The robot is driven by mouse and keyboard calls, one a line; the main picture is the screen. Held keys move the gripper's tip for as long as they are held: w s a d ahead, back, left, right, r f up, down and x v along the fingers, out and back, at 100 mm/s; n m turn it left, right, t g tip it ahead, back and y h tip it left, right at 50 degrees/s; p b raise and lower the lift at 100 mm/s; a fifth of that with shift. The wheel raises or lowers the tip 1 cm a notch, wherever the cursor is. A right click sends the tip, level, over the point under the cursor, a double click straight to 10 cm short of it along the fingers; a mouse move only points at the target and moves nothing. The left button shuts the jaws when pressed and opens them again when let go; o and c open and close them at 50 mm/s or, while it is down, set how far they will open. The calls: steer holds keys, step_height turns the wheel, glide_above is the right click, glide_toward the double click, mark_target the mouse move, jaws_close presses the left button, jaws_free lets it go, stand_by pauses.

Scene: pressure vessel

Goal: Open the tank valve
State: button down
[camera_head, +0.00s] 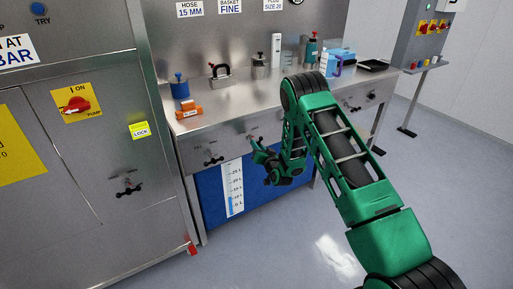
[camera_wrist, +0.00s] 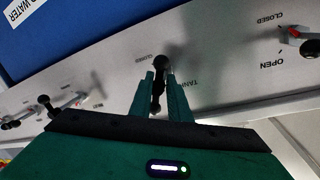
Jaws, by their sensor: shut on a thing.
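The tank valve (camera_wrist: 161,66) is a black lever with a round knob on the bench's grey front panel. A partly covered "TANK" label and a "CLOSED" label are beside it in the wrist view. My gripper (camera_wrist: 162,82) is shut on the lever, one green finger on each side, with the knob showing past the fingertips. In the head view my gripper (camera_head: 256,147) is at the front panel, left of the middle of the bench. There the gripper hides most of the valve, so its exact angle is hard to tell.
Other valves sit on the panel, one left (camera_head: 212,161) and one right (camera_head: 352,107) of my gripper. A blue tank with a level scale (camera_head: 232,190) is below. A steel cabinet (camera_head: 95,150) stands at left.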

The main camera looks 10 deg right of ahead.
steer(key=n, duration=0.1)
steer(key=d+n, duration=0.1)
steer(key=n, duration=0.1)
steer(key=n+t, duration=0.1)
steer(key=n, duration=0.1)
steer(key=shift+s+d+f+h, duration=0.15)
steer(key=shift+f+h, duration=0.15)
steer(key=shift+f, duration=0.1)
steer(key=shift+r+n, duration=0.1)
steer(key=shift+n, duration=0.2)
steer(key=c, duration=1.8)
jaws_free()
steer(key=shift+a+r, duration=0.1)
steer(key=shift+a, duration=0.15)
steer(key=shift+a, duration=0.1)
steer(key=s+d, duration=0.1)
steer(key=s, duration=0.9)
steer(key=shift+s+d, duration=0.2)
